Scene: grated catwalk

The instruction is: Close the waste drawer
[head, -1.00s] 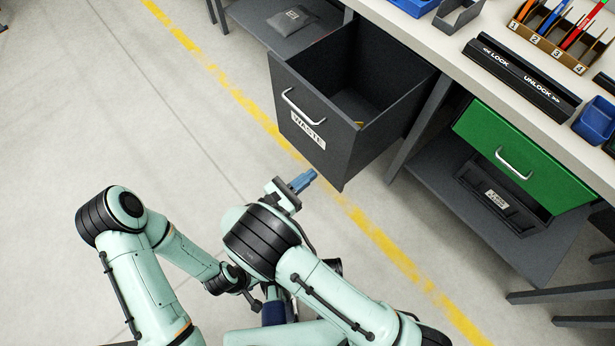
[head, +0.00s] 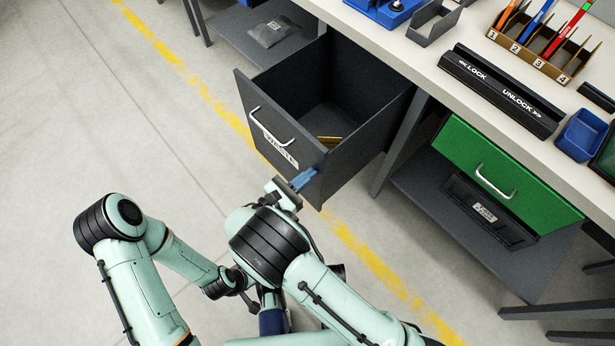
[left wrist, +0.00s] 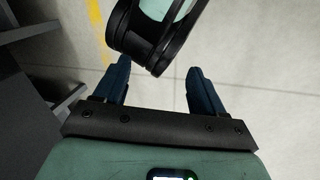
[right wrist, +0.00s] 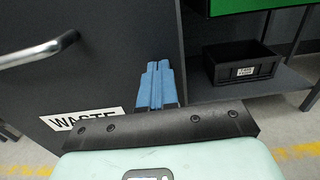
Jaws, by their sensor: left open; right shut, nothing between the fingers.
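The waste drawer (head: 335,160) is a dark grey box pulled well out from under the bench, with a silver handle and a WASTE label on its front. A small yellow item (head: 329,140) lies inside it. My right gripper (head: 303,179) is shut and empty, its blue fingertips at the lower right part of the drawer front. In the right wrist view the shut fingers (right wrist: 157,82) are over the drawer front (right wrist: 110,70), right of the handle (right wrist: 35,53); I cannot tell if they touch. My left gripper (left wrist: 158,82) is open and empty, away from the drawer.
A green drawer (head: 500,175) is right of the waste drawer, above a shelf with a black bin (head: 490,212). The bench top holds a lock slider bar (head: 502,92), a pen rack (head: 535,45) and a blue bin (head: 582,135). Floor at left is clear.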

